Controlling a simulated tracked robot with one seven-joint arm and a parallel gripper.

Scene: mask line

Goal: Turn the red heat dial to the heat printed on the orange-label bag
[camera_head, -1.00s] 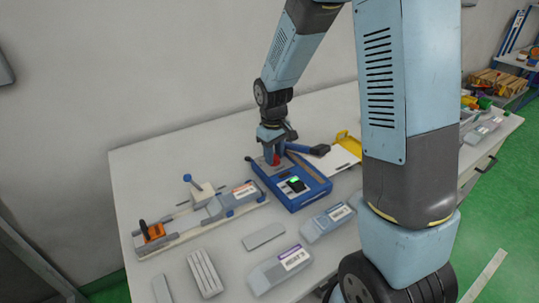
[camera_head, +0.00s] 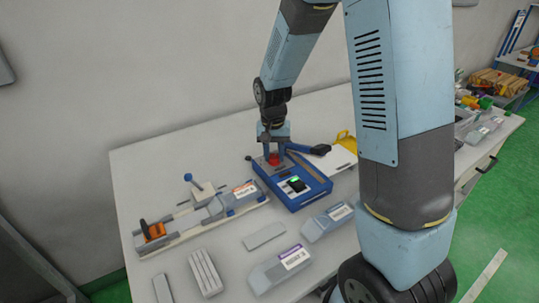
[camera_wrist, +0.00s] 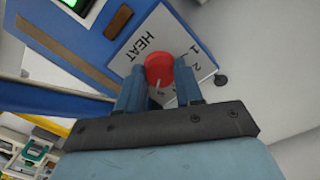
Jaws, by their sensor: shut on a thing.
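The red heat dial (camera_wrist: 158,68) sits on a white HEAT plate (camera_wrist: 128,45) on the blue sealing machine (camera_head: 300,193). My gripper (camera_wrist: 160,72) is shut on the dial, one finger on each side. The dial also shows below my wrist in the head view (camera_head: 274,159). A pale pointer mark shows on the dial's lower side in the wrist view. The plate's 1 and 2 are readable; lower numbers are partly hidden by a finger.
A purple-label bag (camera_head: 270,276) and another grey bag (camera_head: 318,228) lie at the front of the table. Grey blocks lie front left.

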